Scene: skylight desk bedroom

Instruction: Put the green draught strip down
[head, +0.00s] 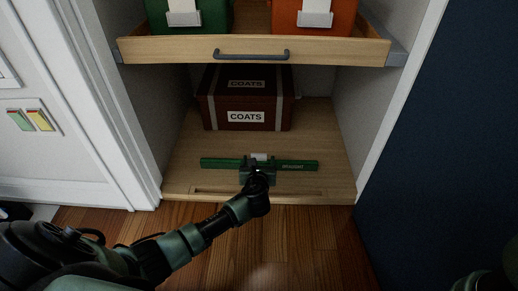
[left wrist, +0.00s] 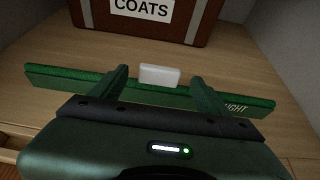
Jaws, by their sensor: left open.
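The green draught strip (head: 298,165) lies lengthwise across the wooden floor of the closet, in front of the brown case. It is long and thin, with pale lettering near its right end and a white block at its middle. It also shows in the left wrist view (left wrist: 52,80). My left gripper (head: 258,162) is at the middle of the strip. In the left wrist view its two fingers are apart, one on each side of the white block (left wrist: 160,75), with a visible gap to it. My right gripper is not in view.
A brown case labelled COATS (head: 245,98) stands behind the strip. Above is a wooden pull-out shelf (head: 160,50) holding a green box (head: 210,14) and an orange box (head: 340,14). Closet walls bound both sides. A slotted wooden edge (head: 205,191) runs along the front.

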